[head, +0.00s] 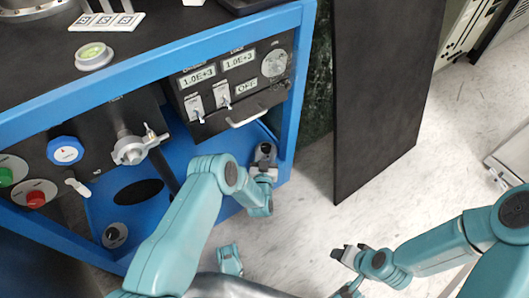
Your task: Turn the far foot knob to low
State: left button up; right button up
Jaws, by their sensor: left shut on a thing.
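My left gripper (264,154) reaches down to the lower right corner of the blue cart (295,75), at the far foot knob. It is shut on that knob, which it mostly hides, so I cannot read the knob's setting. A similar round dark foot knob (115,235) with a light mark shows at the cart's lower left. My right gripper (347,252) hangs over the pale floor, away from the cart and apart from any object. Its fingers are too small to tell whether they are open.
Above the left gripper sits a control box (230,85) with displays, switches and a handle. A blue-capped knob (65,150) and a metal valve (130,148) are on the cart's left panel. A dark upright panel (385,90) stands to the right.

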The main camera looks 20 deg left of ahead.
pick_arm(q)
jog(key=n+g+y, duration=0.1)
jog(key=y, duration=0.1)
jog(key=d+n+g+y, duration=0.1)
jog(key=n+y, duration=0.1)
jog(key=y, duration=0.1)
jog(key=shift+w, duration=0.15)
jog(key=shift+w+d+n+g+y, duration=0.15)
jog(key=shift+n+g+y, duration=1.15)
jog(key=shift+n+y, duration=0.4)
jog(key=shift+y, duration=0.3)
jog(key=o, duration=1.1)
jog(key=shift+w+r, duration=0.1)
jog(key=shift+c, duration=0.2)
jog(key=shift+d, duration=0.2)
